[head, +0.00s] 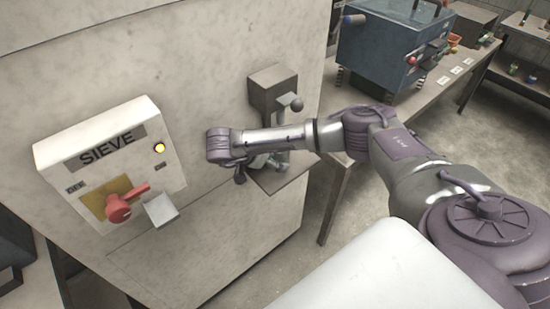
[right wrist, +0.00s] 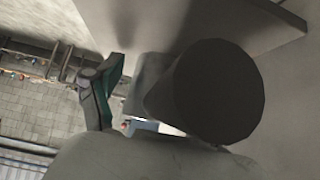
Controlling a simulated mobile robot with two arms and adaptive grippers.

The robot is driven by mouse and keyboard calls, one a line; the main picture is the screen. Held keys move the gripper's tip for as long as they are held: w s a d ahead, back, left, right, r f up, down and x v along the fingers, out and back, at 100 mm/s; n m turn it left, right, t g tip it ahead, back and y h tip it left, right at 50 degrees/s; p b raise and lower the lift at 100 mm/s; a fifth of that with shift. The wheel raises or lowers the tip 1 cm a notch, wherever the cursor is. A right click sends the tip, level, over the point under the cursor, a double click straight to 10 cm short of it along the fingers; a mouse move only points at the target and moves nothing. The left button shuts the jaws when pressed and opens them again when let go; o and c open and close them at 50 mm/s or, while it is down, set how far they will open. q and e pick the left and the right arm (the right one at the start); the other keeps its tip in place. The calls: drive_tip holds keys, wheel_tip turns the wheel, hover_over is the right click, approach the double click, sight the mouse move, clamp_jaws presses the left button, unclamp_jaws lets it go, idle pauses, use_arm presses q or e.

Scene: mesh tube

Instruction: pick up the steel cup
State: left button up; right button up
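My right gripper (head: 258,168) is at the small shelf on the wall unit, beneath a dark box with a ball-ended lever. The wrist and fingers cover much of that spot, so the steel cup cannot be made out clearly in the head view. In the right wrist view, a large grey cylinder with a dark round face, seemingly the steel cup (right wrist: 218,92), fills the middle. One finger with a green pad (right wrist: 105,90) stands left of it with a gap. The other finger is hidden behind the cylinder. My left gripper is not in view.
The dark box (head: 272,92) juts from the wall just above the shelf (head: 290,176). A white SIEVE panel (head: 100,155) with a red lever (head: 122,204) and a lit yellow lamp is at left. A blue machine (head: 385,50) stands on a bench at the back right.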

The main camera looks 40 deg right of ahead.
clamp_jaws()
drive_tip(key=shift+r, duration=0.15)
idle(0.4)
drive_tip(key=shift+s+r+b, duration=0.1)
drive_tip(key=shift+b, duration=0.25)
drive_tip(key=shift+r+b, duration=0.3)
drive_tip(key=shift+r, duration=0.65)
wheel_tip(320, 180, up, 4)
drive_tip(key=shift+f, duration=0.15)
drive_tip(key=shift+s+d+r, duration=0.1)
drive_tip(key=shift+s+r, duration=0.05)
drive_tip(key=shift+r, duration=0.45)
drive_tip(key=s+d, duration=0.1)
drive_tip(key=s, duration=1.8)
drive_tip(key=r+p, duration=0.2)
drive_tip(key=r, duration=0.1)
drive_tip(key=r+p, duration=0.2)
drive_tip(key=p, duration=0.1)
drive_tip(key=shift+s+d+r+p, duration=0.2)
drive_tip(key=shift+r+p, duration=0.1)
drive_tip(key=shift+r, duration=0.1)
